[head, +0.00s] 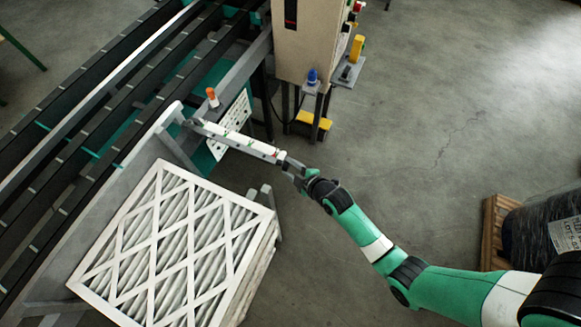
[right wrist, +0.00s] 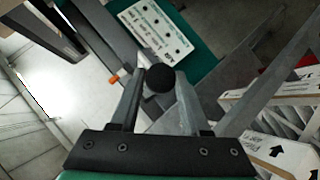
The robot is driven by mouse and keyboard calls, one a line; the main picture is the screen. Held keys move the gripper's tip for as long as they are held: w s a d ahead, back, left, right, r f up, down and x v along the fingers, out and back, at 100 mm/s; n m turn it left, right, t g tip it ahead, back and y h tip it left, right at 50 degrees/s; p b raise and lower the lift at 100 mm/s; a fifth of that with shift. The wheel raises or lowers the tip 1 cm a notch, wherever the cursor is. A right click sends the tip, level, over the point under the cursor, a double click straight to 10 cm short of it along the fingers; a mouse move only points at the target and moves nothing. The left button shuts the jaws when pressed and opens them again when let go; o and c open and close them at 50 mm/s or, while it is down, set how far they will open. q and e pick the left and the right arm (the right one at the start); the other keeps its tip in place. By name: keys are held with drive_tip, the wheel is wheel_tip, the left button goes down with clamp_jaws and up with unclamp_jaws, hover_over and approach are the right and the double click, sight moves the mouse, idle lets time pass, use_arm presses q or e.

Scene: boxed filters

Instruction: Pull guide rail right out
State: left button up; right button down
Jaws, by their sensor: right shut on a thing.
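The right guide rail appears as a long pale bar with red and green marks (head: 240,141) in the head view. It reaches from the conveyor's side toward my right gripper (head: 293,170). In the right wrist view a round black knob (right wrist: 160,78) sits between the two fingers of the right gripper (right wrist: 159,82), which is shut on it. The knob's join to the rail is partly hidden. My left gripper is in neither view.
A stack of white-framed pleated filters (head: 170,250) stands left of my right arm. The conveyor (head: 85,120) runs along the upper left, with an orange-capped post (head: 212,97) and a white dotted panel (head: 229,125). A beige cabinet (head: 302,40) stands behind.

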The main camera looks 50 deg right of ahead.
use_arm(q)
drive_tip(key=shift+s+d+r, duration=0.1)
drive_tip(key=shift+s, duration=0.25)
use_arm(e)
drive_tip(key=shift+s+d, duration=0.1)
drive_tip(key=shift+s, duration=0.15)
drive_tip(key=c, duration=0.8)
unclamp_jaws()
drive_tip(key=o, duration=0.4)
drive_tip(key=shift+s, duration=0.15)
use_arm(q)
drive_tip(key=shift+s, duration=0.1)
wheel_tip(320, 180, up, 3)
drive_tip(key=p, duration=0.3)
use_arm(e)
drive_tip(key=v, duration=1.1)
drive_tip(key=shift+s+r, duration=0.1)
drive_tip(key=shift+s, duration=0.15)
